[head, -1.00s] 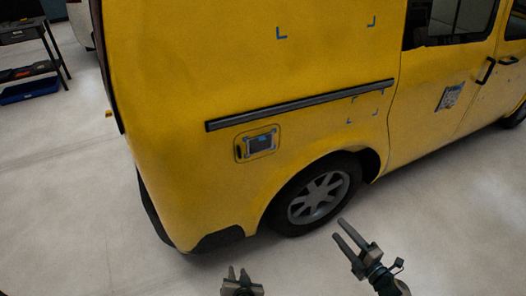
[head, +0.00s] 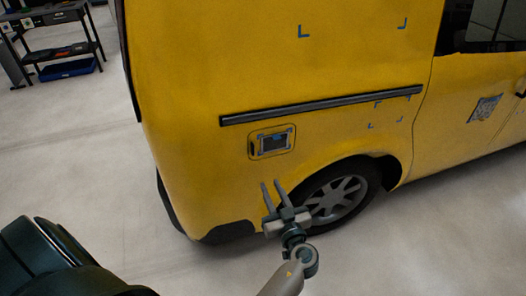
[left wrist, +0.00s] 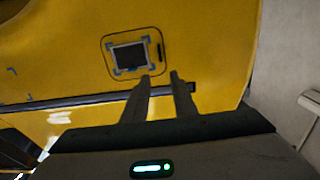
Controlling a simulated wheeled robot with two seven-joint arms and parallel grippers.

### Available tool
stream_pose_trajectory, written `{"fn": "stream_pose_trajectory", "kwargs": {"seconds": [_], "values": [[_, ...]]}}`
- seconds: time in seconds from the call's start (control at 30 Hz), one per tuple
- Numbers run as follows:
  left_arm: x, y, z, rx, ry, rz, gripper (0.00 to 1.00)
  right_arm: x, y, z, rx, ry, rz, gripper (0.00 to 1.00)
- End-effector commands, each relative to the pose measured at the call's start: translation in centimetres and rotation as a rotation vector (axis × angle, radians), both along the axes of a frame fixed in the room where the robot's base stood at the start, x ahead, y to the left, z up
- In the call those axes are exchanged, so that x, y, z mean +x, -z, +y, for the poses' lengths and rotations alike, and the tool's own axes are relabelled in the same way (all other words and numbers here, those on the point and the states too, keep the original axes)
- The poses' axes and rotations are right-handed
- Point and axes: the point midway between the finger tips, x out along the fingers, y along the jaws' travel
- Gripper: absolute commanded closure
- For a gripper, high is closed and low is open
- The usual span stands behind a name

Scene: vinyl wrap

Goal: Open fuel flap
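The fuel flap (head: 272,141) is a rounded panel on the yellow van's side, above and left of the rear wheel. It looks closed, with a dark patch framed by blue corner marks and a narrow dark slot by one edge. My left gripper (head: 271,184) is below it, fingers pointing up, apart and empty. In the left wrist view the flap (left wrist: 131,56) lies just beyond the fingertips (left wrist: 160,76), with the slot near the finger side. I cannot tell the exact gap, but no contact shows. My right gripper is not in view.
A dark rail (head: 320,103) runs along the van's side just above the flap. The rear wheel (head: 340,198) is close to my left gripper. A black shelf cart (head: 62,52) stands at the back left. The floor left of the van is clear.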

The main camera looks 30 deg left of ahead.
Motion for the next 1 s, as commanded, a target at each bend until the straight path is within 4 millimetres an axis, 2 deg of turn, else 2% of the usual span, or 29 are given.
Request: {"fn": "stream_pose_trajectory", "kwargs": {"seconds": [0.1, 0.57, 0.77, 1.0], "values": [[-0.1, -0.4, 0.1, 0.001, -0.005, -0.009, 0.75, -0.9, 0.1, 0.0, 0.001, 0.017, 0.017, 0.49], [0.4, -0.4, 0.5, 0.002, -0.003, -0.007, 0.75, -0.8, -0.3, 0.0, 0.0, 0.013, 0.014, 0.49], [1.6, -0.6, 2.0, 0.003, -0.004, -0.007, 0.75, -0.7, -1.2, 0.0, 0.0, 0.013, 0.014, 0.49], [4.2, -0.6, 5.0, 0.003, -0.004, -0.005, 0.75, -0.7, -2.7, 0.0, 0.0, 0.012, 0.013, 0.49]]}}
